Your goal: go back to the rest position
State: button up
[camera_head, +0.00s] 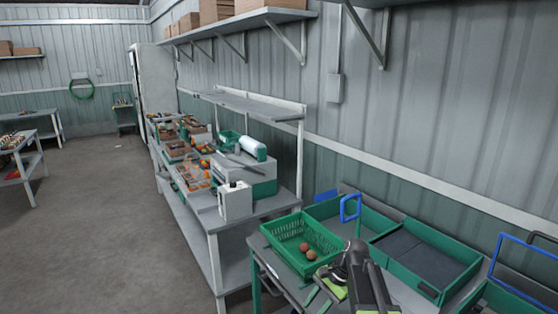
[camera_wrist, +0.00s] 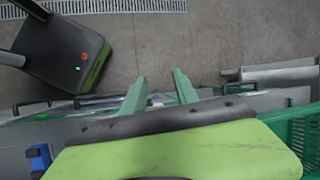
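My gripper (camera_wrist: 160,76) shows in the wrist view with its two green fingers apart and only grey floor and a bench edge between them. It is empty. In the head view my arm reaches in at the bottom, and my gripper (camera_head: 327,290) is low in front of the sorting bench, just right of the green crate; its fingertips are hard to make out there. The green crate (camera_head: 272,240) holds two reddish-brown round fruits (camera_head: 308,250). The crate's side also shows at the right edge of the wrist view (camera_wrist: 305,135).
Green-walled trays (camera_head: 425,260) lie right of the crate, with a blue handle frame (camera_head: 350,207) behind. A packing table (camera_head: 262,207) with a white machine (camera_head: 236,201) stands left of the crate. Floor (camera_head: 95,215) at left is open. A shelf (camera_head: 245,22) hangs above.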

jog(key=s+a+f+n+h, duration=0.2)
jog(key=s+f+n, duration=0.1)
jog(key=s, duration=0.3)
jog(key=s+d+f+n+h, duration=0.1)
jog(key=s+d+n+h, duration=0.2)
jog(key=d+n, duration=0.3)
jog(key=shift+s+d+n+t, duration=0.15)
jog(key=shift+d+n+t, duration=0.15)
jog(key=shift+d, duration=0.4)
